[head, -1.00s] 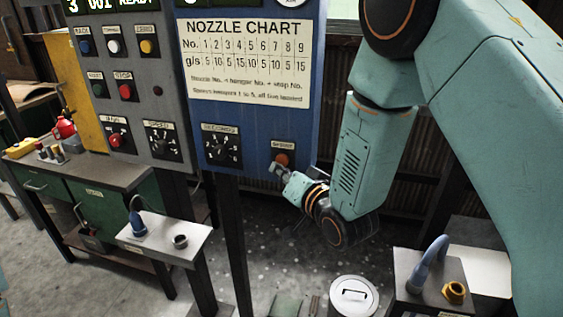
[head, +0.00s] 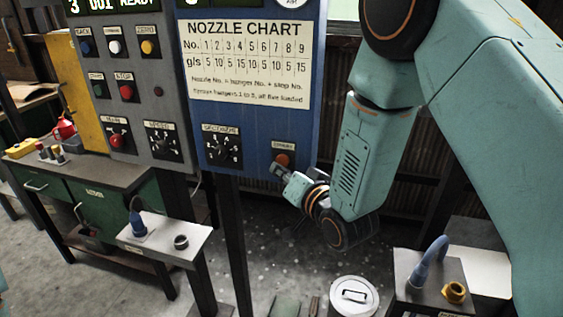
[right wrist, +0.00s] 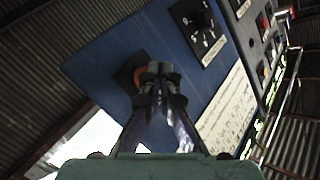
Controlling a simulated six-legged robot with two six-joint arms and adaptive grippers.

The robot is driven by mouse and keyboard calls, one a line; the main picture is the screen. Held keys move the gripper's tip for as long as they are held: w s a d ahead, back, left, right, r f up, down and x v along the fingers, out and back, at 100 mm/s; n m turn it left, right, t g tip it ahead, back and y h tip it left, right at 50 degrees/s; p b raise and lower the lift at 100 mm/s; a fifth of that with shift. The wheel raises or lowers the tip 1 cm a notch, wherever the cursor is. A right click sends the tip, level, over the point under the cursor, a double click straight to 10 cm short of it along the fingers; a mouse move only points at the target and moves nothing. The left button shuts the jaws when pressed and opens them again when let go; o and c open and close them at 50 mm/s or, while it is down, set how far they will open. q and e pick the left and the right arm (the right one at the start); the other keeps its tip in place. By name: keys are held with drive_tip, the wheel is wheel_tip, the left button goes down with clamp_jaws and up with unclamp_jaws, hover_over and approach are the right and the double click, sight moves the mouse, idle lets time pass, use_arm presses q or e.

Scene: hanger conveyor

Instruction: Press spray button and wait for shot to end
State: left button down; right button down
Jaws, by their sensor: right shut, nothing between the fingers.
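The spray button (head: 282,160) is an orange-red round button at the lower right of the blue panel (head: 255,157). My right gripper (head: 277,169) is shut and empty, with its tips just below and in front of the button in the head view. In the right wrist view the shut fingertips (right wrist: 160,68) overlap the orange button (right wrist: 138,77) and hide part of it. I cannot tell whether they touch it. A black seconds dial (head: 221,148) sits left of the button. My left gripper is not in view.
A grey panel (head: 158,103) with several coloured buttons and a dial stands left of the blue one. Below are a small stand (head: 165,238) with a blue nozzle, a white-lidded can (head: 354,297) and a grey box (head: 425,292) with a brass fitting.

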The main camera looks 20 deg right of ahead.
drive_tip(key=shift+w+d, duration=0.1)
drive_tip(key=shift+d, duration=0.05)
drive_tip(key=shift+w+d, duration=0.45)
drive_tip(key=shift+w, duration=0.25)
idle(1.2)
drive_tip(key=shift+a, duration=0.1)
drive_tip(key=shift+s+a, duration=0.45)
drive_tip(key=shift+s, duration=0.3)
drive_tip(key=shift+s+a+p, duration=0.25)
drive_tip(key=shift+s+a, duration=0.45)
drive_tip(key=shift+s, duration=0.35)
drive_tip(key=shift+s+a+p, duration=0.2)
drive_tip(key=shift+s+a, duration=0.45)
drive_tip(key=shift+s, duration=0.35)
